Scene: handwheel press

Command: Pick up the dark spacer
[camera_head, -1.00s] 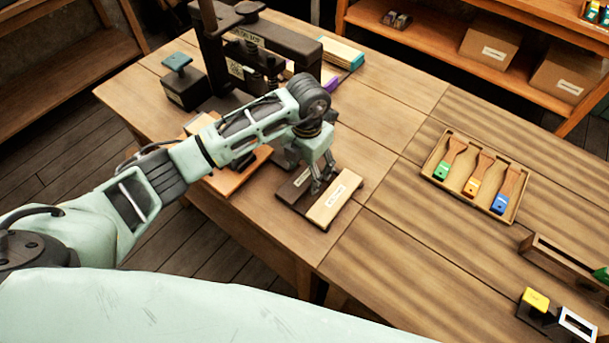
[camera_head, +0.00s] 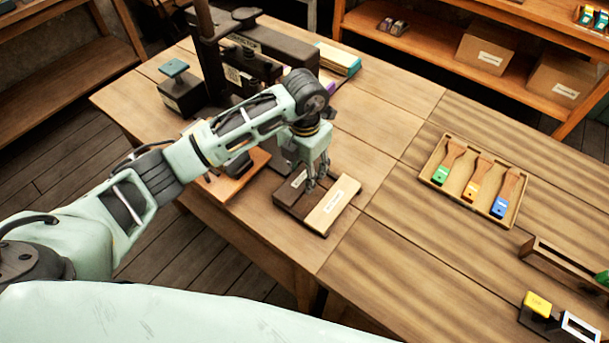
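The dark spacer (camera_head: 290,200) is a dark brown block with a small pale label, lying at the left of a low holder on the table. A light wooden spacer (camera_head: 333,207) with a label lies beside it on the right. My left gripper (camera_head: 316,184) points down over the spacers, with its fingertips at the dark spacer's right part, near the gap between the two. The fingers hide part of the dark spacer. Whether they touch it, or how far they are apart, I cannot tell. My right gripper is out of view.
A dark press (camera_head: 265,45) stands behind my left arm, with a teal-topped block (camera_head: 183,95) to its left. A tray of colour-tipped paddles (camera_head: 433,183) lies at the right. A slotted wooden block (camera_head: 560,268) is near the right edge. The table between is clear.

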